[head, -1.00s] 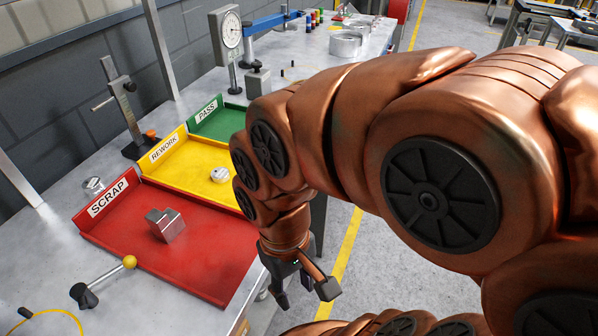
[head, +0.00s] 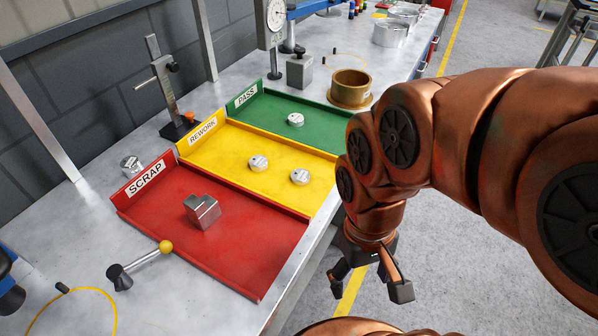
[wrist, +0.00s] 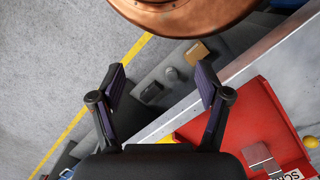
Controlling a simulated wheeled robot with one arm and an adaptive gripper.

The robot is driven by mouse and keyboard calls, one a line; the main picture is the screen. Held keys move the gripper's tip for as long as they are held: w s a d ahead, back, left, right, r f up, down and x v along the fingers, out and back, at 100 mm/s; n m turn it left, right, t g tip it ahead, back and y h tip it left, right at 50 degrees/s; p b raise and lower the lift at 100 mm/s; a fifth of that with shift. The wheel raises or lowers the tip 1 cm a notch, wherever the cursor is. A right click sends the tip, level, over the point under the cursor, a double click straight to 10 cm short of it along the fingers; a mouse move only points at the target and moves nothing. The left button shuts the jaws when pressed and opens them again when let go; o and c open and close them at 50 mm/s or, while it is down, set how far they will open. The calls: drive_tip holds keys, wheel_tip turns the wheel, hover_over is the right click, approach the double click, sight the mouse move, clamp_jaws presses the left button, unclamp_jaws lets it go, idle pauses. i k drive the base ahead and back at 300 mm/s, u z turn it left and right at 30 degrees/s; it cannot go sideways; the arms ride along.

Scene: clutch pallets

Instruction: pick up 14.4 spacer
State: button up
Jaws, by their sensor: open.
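Several small silver discs with dark markings too small to read are in view, so I cannot tell which is the 14.4 spacer. One disc (head: 295,119) lies in the green PASS tray (head: 262,104). Two lie in the yellow REWORK tray (head: 222,165), a left disc (head: 258,163) and a right disc (head: 299,177). Another silver round piece (head: 131,166) is on the bench behind the red SCRAP tray (head: 255,250). My gripper (head: 370,288) is open and empty, pointing down beyond the bench's front edge. In the wrist view, its spread fingers (wrist: 160,76) have nothing between them.
A metal block (head: 202,211) sits in the red tray. Floor beside the bench is open.

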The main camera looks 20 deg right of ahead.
sight(300, 177)
drive_tip(key=u, duration=2.95)
drive_tip(key=k, duration=1.75)
drive_tip(key=z, duration=0.25)
